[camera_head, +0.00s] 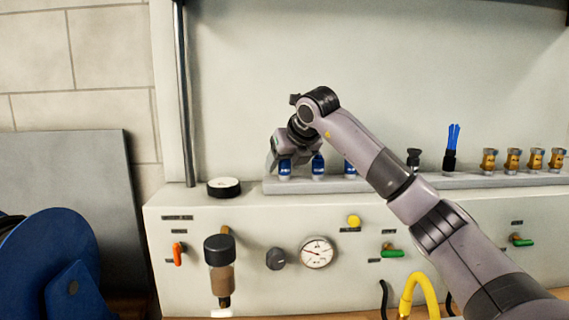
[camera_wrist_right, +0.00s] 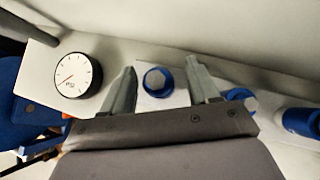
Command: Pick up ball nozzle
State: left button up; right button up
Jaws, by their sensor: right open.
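A row of blue-collared nozzles stands upright on the grey rack (camera_head: 480,181) on top of the bench panel. The left one (camera_head: 285,170) is under my right gripper (camera_head: 284,160), with the middle one (camera_head: 318,168) and the right one (camera_head: 349,169) beside it. I cannot tell by shape which is the ball nozzle. In the right wrist view my right gripper (camera_wrist_right: 163,84) is open, its two fingers on either side of one blue-ringed nozzle (camera_wrist_right: 158,82), with visible gaps. My left gripper is out of view.
A loose round gauge (camera_head: 224,187) lies left of the rack. A black fitting (camera_head: 413,158), a blue-bristled brush (camera_head: 452,150) and several brass fittings (camera_head: 512,159) stand to the right. The backboard (camera_head: 240,80) rises close behind. A blue reel (camera_head: 50,265) is at lower left.

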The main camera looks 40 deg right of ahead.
jog(key=c, duration=1.1)
jog(key=shift+r, duration=0.1)
notch_tip(320, 180, up, 20)
dwell(0.4)
